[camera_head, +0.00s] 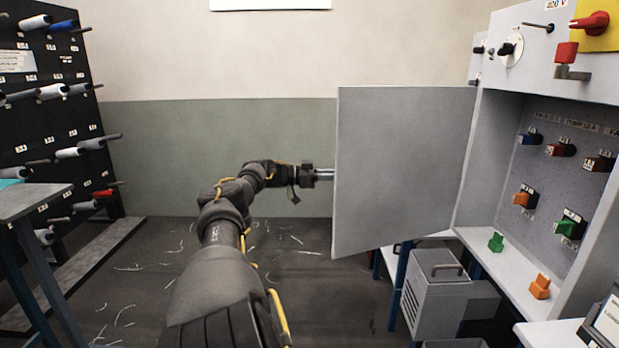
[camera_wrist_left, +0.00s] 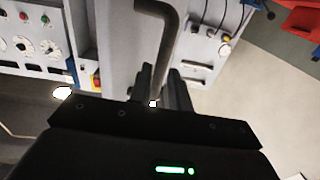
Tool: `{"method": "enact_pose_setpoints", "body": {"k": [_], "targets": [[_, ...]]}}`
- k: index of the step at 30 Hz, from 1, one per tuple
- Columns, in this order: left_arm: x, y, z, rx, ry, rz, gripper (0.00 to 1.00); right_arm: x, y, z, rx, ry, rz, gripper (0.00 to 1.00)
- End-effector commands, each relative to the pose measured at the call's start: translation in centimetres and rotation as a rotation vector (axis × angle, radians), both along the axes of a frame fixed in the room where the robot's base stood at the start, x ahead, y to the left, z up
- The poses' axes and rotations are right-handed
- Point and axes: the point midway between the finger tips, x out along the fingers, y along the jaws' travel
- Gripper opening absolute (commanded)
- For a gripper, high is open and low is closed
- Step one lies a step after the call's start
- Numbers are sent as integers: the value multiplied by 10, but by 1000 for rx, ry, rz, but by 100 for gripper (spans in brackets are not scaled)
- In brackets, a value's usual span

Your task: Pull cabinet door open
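The grey cabinet door (camera_head: 402,165) stands swung wide open on the left side of the cabinet (camera_head: 490,150), so the interior shows in the head view. My left arm reaches from the bottom up to the door's left edge, where its gripper is hidden behind the panel. In the left wrist view the two dark fingers of my left gripper (camera_wrist_left: 162,78) are closed around the dark bent bar handle (camera_wrist_left: 170,32), with the bar running down between them. My right gripper is in neither view.
Inside the cabinet are several coloured switches, with a green piece (camera_head: 496,242) and an orange piece (camera_head: 540,287) on its floor. A grey box (camera_head: 434,300) stands below the door. A black peg rack (camera_head: 60,120) and a table (camera_head: 30,198) are at left. Floor between is open.

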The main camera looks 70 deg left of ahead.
Motion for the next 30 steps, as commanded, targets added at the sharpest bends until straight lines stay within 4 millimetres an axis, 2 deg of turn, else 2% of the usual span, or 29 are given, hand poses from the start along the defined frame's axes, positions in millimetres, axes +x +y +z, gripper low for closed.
{"method": "enact_pose_setpoints", "body": {"k": [2,6,12,17,23,24,28,30], "targets": [[-20,9,0,0,6,7,19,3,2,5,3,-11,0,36],[-46,18,-1,0,5,8,19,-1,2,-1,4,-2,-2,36],[-70,26,-1,-1,3,7,19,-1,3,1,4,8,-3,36],[-76,28,0,-2,2,6,19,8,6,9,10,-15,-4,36],[-77,28,0,-1,0,6,19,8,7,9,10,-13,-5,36],[-77,28,0,-1,0,6,18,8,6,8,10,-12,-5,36],[-74,32,-4,30,13,27,1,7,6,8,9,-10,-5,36],[-68,39,-15,93,40,68,0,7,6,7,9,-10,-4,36]]}}
